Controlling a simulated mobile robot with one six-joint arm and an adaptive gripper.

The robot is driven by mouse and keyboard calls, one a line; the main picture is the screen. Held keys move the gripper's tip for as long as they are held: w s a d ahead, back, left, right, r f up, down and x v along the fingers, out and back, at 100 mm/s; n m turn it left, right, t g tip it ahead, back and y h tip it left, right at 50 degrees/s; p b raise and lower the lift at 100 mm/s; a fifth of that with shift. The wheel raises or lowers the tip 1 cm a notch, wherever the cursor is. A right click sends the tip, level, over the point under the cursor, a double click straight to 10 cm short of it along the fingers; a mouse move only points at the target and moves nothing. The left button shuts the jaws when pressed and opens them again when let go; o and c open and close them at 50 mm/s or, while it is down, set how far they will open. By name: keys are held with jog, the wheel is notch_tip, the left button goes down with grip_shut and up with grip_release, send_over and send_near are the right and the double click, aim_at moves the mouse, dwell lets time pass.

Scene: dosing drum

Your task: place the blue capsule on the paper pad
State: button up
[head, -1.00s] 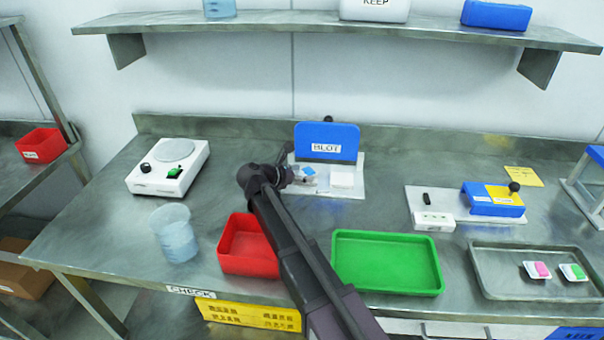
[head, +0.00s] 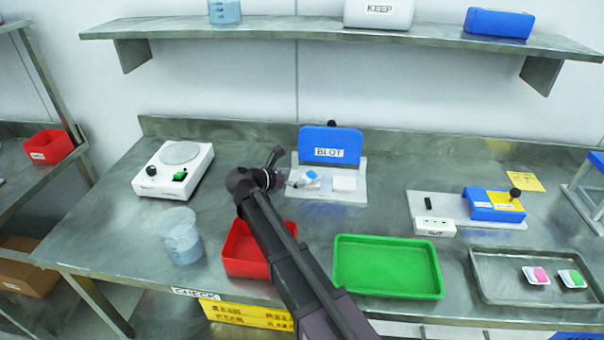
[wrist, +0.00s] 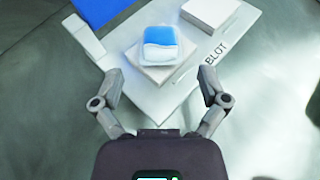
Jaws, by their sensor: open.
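The blue capsule (head: 311,177), blue and white and block-shaped, rests on a square white paper pad (wrist: 166,72) on the blot station's pale plate. In the wrist view the capsule (wrist: 160,45) lies flat on top of that pad, ahead of my fingertips. A second white pad (head: 344,184) lies beside it with nothing on it; part of it also shows in the wrist view (wrist: 217,12). My gripper (wrist: 158,82) is open and empty, with its fingers spread apart and clear of the capsule. In the head view my gripper (head: 283,172) is just left of the capsule.
The blue BLOT flap (head: 330,145) stands raised behind the plate. A red bin (head: 245,250) and green tray (head: 388,266) lie in front. A beaker (head: 181,238) and white scale (head: 174,170) are left. A blue-lidded device (head: 493,205) and metal tray (head: 535,285) are right.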

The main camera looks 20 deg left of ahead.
jog(key=p+v, duration=0.2)
jog(key=v, duration=0.5)
jog(key=shift+s, duration=0.1)
